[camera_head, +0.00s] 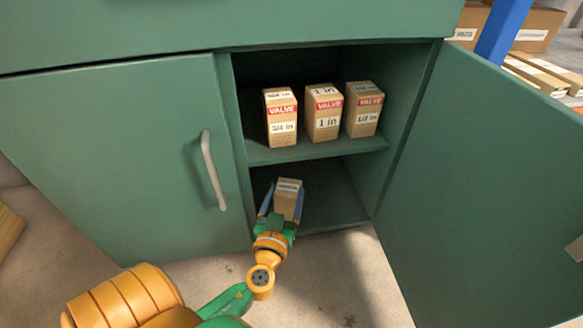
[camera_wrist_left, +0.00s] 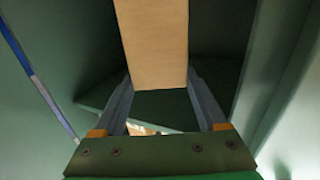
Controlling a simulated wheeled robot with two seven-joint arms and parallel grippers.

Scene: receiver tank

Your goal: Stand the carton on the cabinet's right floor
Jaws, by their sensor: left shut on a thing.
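A small brown carton with a pale label (camera_head: 287,197) is at the front of the green cabinet's lower right compartment. It also shows in the left wrist view (camera_wrist_left: 152,40) as a plain tan face. My left gripper (camera_head: 281,207) is shut on the carton, with a blue finger on each side; the fingers also show in the left wrist view (camera_wrist_left: 160,95). The carton looks roughly upright. I cannot tell whether its base touches the cabinet's right floor (camera_head: 335,208). My right gripper is not in view.
Several valve cartons (camera_head: 323,112) stand on the shelf (camera_head: 330,150) above. The right door (camera_head: 490,190) is wide open; the left door (camera_head: 130,150) is shut, with a bar handle (camera_head: 213,172). Bare floor shows right of the carton inside. A blue post (camera_head: 503,30) and storage shelves stand at the upper right.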

